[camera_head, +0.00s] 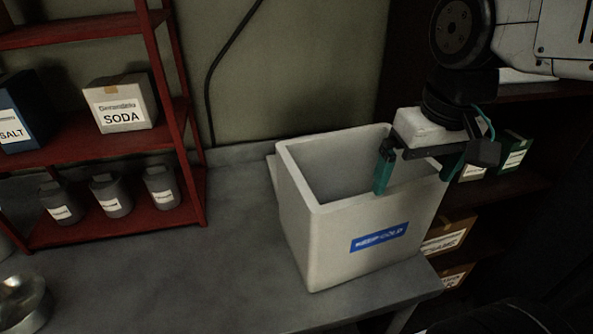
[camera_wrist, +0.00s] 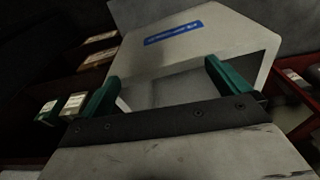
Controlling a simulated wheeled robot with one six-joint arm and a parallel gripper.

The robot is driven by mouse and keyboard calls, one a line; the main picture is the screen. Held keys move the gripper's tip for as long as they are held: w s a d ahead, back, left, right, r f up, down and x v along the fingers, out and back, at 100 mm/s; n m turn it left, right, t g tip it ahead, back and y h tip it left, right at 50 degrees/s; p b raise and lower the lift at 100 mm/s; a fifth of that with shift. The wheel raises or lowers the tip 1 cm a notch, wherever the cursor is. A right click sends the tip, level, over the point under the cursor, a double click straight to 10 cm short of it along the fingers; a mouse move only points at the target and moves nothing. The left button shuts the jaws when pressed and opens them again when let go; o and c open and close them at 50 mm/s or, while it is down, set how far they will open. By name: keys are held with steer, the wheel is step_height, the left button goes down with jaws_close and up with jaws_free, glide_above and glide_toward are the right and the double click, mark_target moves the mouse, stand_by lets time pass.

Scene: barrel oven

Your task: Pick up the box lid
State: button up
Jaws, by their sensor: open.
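A white open-topped box (camera_head: 325,245) with a blue "KEEP COLD" label stands on the grey counter. It also shows in the wrist view (camera_wrist: 222,32), upside down, with its label and part of its opening. A thin pale edge (camera_head: 271,170) shows behind the box's left side in the head view. It may be the lid, but most of it is hidden behind the box. My gripper (camera_head: 414,184) is open, with green fingers, at the right side of the box's opening. Its fingers also show apart in the wrist view (camera_wrist: 160,75), with nothing clearly held between them.
A red shelf (camera_head: 192,165) at the left holds a SODA box (camera_head: 122,103), a blue SALT box (camera_head: 18,115) and grey canisters. A dark shelf (camera_head: 500,188) with small boxes stands at the right.

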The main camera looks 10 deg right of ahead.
steer(key=w+d, duration=0.1)
steer(key=w, duration=2.2)
steer(key=w+a+f, duration=0.1)
steer(key=w+f, duration=0.2)
steer(key=f, duration=0.2)
steer(key=w+a+f, duration=0.2)
steer(key=w+f, duration=0.2)
steer(key=f, duration=0.2)
steer(key=w+a+f, duration=0.1)
steer(key=w+f, duration=0.3)
steer(key=f, duration=0.1)
steer(key=shift+a+f, duration=0.2)
steer(key=shift+a, duration=0.2)
steer(key=f, duration=0.2)
steer(key=w+f, duration=0.1)
steer(key=f, duration=0.2)
steer(key=shift+f, duration=0.1)
steer(key=c, duration=0.9)
